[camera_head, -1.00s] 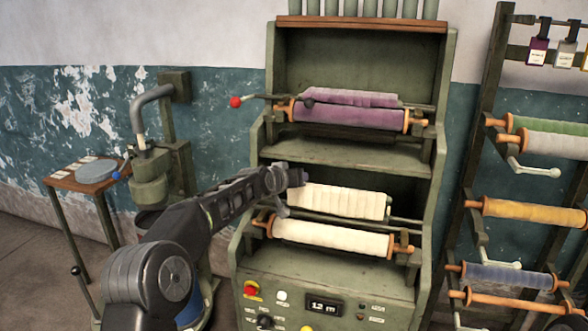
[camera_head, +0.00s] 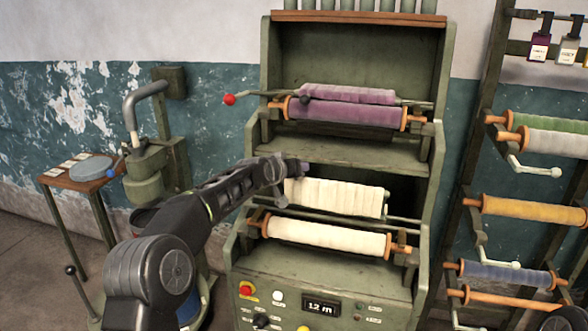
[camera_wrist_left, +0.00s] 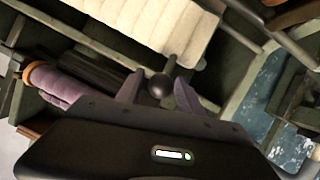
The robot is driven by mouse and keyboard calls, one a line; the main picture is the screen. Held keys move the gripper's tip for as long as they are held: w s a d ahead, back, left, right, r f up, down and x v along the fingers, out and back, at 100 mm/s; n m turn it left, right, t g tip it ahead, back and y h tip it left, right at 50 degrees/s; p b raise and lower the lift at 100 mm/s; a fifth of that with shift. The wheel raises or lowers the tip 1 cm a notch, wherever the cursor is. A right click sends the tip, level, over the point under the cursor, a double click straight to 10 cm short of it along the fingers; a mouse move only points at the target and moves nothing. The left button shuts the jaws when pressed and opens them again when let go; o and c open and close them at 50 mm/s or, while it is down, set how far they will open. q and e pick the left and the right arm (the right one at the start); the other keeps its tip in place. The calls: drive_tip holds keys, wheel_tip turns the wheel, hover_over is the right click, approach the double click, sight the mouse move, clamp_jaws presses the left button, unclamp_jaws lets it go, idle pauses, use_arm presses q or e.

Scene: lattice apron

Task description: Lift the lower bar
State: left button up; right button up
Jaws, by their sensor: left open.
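The lower bar (camera_head: 403,220) is a thin grey-green rod on the lower shelf of the green machine. It runs behind the cream roll (camera_head: 330,236) and below the cream padded cloth (camera_head: 335,198). Its left part is partly hidden by my arm. My left gripper (camera_head: 296,166) is at the upper left corner of the cream cloth. In the left wrist view my left gripper (camera_wrist_left: 157,92) is open, with a dark ball knob (camera_wrist_left: 159,86) showing between its fingertips. I cannot tell whether the fingers touch it. My right gripper is not in view.
Above, a rod with a red ball (camera_head: 229,99) and a purple roll (camera_head: 345,112) sit on the upper shelf. A control panel (camera_head: 320,305) is below. A rack with a yellow roll (camera_head: 530,210) stands right. A small table (camera_head: 75,180) stands left.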

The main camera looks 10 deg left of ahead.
use_arm(q)
drive_tip(key=shift+o, duration=0.5)
drive_tip(key=shift+s, duration=0.15)
drive_tip(key=shift+s+a+r+b, duration=0.1)
drive_tip(key=shift+s+r+b, duration=0.05)
drive_tip(key=shift+s+b, duration=0.15)
drive_tip(key=b+v, duration=0.2)
drive_tip(key=v, duration=0.5)
